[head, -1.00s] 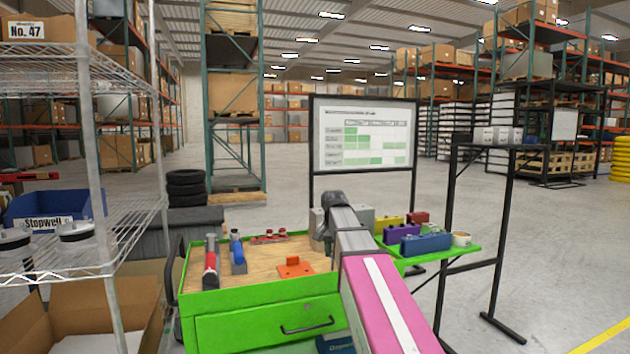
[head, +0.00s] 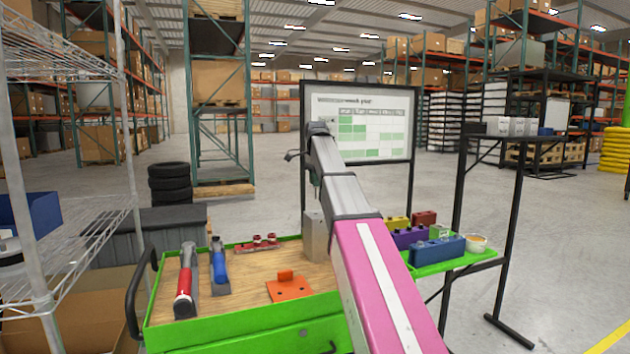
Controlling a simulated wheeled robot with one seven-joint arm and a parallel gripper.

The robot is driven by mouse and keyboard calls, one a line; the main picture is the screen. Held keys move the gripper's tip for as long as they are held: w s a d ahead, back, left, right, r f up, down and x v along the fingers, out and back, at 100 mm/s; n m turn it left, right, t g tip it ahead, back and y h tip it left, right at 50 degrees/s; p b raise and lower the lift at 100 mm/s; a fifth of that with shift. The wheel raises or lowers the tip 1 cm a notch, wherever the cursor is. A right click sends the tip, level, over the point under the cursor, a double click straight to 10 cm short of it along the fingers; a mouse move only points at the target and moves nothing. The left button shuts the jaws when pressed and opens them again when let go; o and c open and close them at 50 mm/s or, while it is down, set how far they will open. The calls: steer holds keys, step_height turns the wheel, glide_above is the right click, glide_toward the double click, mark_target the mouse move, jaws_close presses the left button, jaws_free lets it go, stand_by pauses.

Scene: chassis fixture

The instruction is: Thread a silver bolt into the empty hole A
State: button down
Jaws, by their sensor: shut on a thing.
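An orange bracket (head: 289,290) with an upright tab and small dark holes lies on the wooden top of the green cart (head: 240,334). I cannot make out which hole is A. No silver bolt can be told apart at this size. My arm reaches over the cart's right part, and its far end is raised in front of the whiteboard. My gripper is hidden behind my own arm, so its fingers and anything in them do not show. A low red holder (head: 257,244) with small pieces lies at the back of the top.
A red-handled tool (head: 185,285) and a blue-handled tool (head: 219,268) lie at left on the top. A grey block (head: 314,238) stands by my arm. The green side shelf bears a purple block (head: 408,238), a blue block (head: 437,251) and a cup (head: 476,242).

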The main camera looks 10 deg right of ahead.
glide_above(316, 214)
steer(key=shift+s+f, duration=0.1)
steer(key=shift+f, duration=2.25)
steer(key=shift+f, duration=0.1)
steer(key=shift+f, duration=0.6)
steer(key=shift+f, duration=0.25)
steer(key=shift+f, duration=0.45)
steer(key=shift+f, duration=0.15)
steer(key=shift+f, duration=0.55)
steer(key=shift+f, duration=0.2)
